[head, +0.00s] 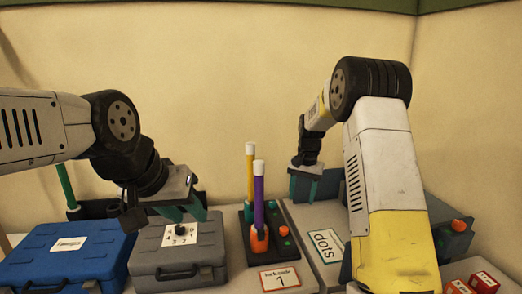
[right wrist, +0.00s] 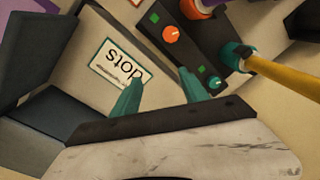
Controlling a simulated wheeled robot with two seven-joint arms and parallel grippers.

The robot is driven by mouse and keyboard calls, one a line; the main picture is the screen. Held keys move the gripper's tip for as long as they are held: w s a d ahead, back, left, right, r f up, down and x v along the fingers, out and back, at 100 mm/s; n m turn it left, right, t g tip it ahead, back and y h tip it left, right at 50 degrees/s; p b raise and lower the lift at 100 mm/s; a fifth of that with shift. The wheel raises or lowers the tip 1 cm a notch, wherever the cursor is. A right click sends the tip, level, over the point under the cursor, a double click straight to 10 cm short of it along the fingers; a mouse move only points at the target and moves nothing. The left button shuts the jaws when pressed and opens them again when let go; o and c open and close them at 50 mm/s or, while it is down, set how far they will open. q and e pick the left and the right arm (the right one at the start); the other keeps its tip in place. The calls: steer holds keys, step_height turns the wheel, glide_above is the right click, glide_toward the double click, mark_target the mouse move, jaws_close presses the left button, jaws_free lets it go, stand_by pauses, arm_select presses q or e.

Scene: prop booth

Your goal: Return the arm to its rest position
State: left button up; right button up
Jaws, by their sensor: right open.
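My right arm reaches in from the right in the head view and bends down at the back.
A blue case (head: 62,270) stands at the left. A dark panel (head: 274,213) holds upright purple (head: 258,184) and yellow (head: 250,170) rods. Red blocks (head: 484,282) and a dark box (head: 450,222) are at the right.

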steer(key=s+r+n+t+y, duration=0.1)
steer(key=s+r+n+t, duration=0.15)
steer(key=s+r, duration=1.2)
steer(key=s+r+n+t, duration=0.1)
steer(key=s+n+t, duration=0.1)
steer(key=s, duration=1.7)
steer(key=shift+r+t+y, duration=0.3)
steer(key=shift+t, duration=0.25)
steer(key=shift+d+n, duration=0.1)
steer(key=shift+n, duration=0.15)
